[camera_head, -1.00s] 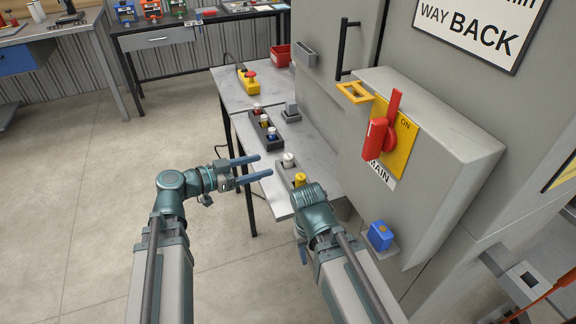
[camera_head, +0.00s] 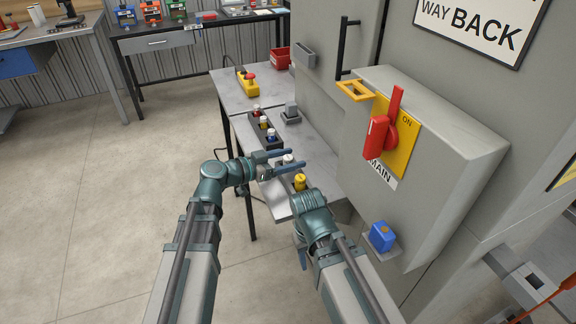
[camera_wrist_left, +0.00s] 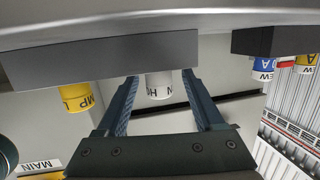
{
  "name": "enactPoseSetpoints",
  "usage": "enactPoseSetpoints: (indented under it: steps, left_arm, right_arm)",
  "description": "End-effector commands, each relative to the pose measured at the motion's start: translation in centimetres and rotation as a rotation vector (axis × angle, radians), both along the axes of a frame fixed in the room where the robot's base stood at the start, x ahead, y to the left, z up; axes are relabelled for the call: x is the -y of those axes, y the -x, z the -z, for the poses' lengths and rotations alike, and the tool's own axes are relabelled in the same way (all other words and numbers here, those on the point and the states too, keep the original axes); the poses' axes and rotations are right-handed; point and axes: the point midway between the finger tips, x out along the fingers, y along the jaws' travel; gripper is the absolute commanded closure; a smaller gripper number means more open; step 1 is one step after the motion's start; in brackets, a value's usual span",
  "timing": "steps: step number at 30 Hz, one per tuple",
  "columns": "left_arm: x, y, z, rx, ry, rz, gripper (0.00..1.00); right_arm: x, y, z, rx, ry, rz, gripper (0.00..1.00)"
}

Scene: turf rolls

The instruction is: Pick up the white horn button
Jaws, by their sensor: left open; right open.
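The white horn button (camera_head: 288,159) is a small white cap in a grey holder on the narrow shelf. In the left wrist view, which looks upside down, the horn button (camera_wrist_left: 159,86) shows part of its lettering. My left gripper (camera_head: 296,160) is open, with one finger on each side of the button in the picture; no grip on it shows. Its fingers also show in the left wrist view (camera_wrist_left: 158,84). My right gripper (camera_head: 302,258) is open, pointing down below the shelf edge and mostly hidden by its wrist.
A yellow button (camera_head: 300,182) stands in the same holder, close to the white one. A dark holder (camera_head: 256,131) with several buttons is farther back. The grey cabinet with a red switch lever (camera_head: 378,136) rises on the right, with a blue block (camera_head: 381,236) below.

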Motion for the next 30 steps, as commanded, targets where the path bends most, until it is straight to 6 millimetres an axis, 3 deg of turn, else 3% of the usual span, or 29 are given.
enactPoseSetpoints:
  steps: [5,12,23,30]
  left_arm:
    - [2.0,-1.3,0.5,-0.001,-0.001,0.002,0.31]
    - [2.1,-1.3,0.5,-0.001,-0.001,0.0,0.33]
    - [2.1,-1.3,0.4,0.0,0.0,0.0,0.97]
    - [2.1,-1.3,0.4,0.0,0.0,0.0,1.0]
  right_arm:
    - [0.0,0.0,0.5,0.0,0.0,0.0,0.5]
    - [0.0,0.0,0.4,0.0,0.0,0.0,0.5]
    - [0.0,0.0,0.4,0.0,0.0,0.0,0.5]
    - [0.0,0.0,0.4,0.0,0.0,0.0,0.5]
